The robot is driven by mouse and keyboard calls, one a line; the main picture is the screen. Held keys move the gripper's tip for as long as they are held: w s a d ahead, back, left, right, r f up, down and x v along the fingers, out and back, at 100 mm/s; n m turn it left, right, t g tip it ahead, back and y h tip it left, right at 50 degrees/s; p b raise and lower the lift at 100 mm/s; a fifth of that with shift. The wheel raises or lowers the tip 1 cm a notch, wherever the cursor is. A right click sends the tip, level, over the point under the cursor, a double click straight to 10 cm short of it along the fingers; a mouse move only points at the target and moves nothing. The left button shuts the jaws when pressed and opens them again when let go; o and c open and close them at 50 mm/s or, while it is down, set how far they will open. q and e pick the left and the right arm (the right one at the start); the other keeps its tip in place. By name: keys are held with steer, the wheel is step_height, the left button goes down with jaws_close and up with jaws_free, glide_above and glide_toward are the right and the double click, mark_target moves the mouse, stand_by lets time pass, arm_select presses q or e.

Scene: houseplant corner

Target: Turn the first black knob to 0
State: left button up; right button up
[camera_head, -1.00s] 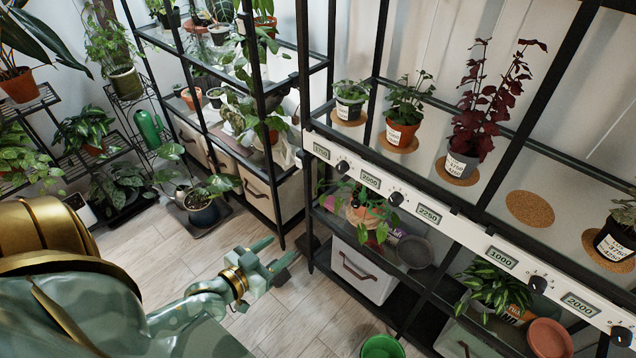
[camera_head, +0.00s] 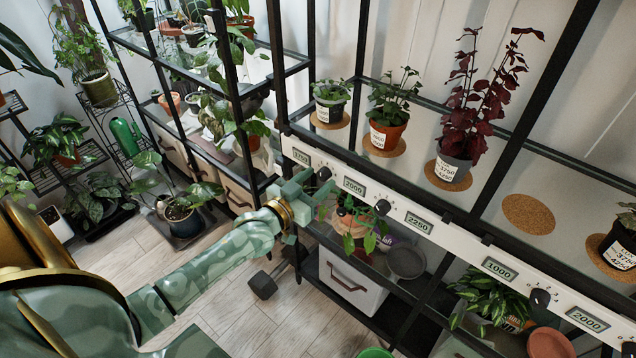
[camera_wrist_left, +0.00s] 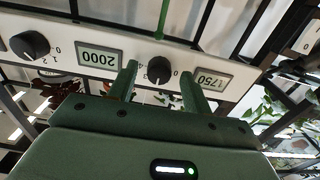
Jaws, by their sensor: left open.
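The first black knob (camera_head: 324,173) sits on the white control strip (camera_head: 445,236), between the displays 1750 (camera_head: 301,157) and 2000 (camera_head: 354,187). In the left wrist view the knob (camera_wrist_left: 159,70) shows between and beyond my two fingers. My left gripper (camera_head: 306,180) is open, its fingers close to the strip on either side of the knob's line. The same gripper (camera_wrist_left: 163,82) is empty in the wrist view; whether it touches the knob I cannot tell. A second black knob (camera_head: 382,207) sits further right. My right gripper is not in view.
Potted plants on cork mats stand on the glass shelf above the strip, among them a dark red one (camera_head: 474,115).

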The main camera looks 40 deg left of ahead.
arm_select(q)
steer(key=shift+w, duration=0.3)
steer(key=c, duration=1)
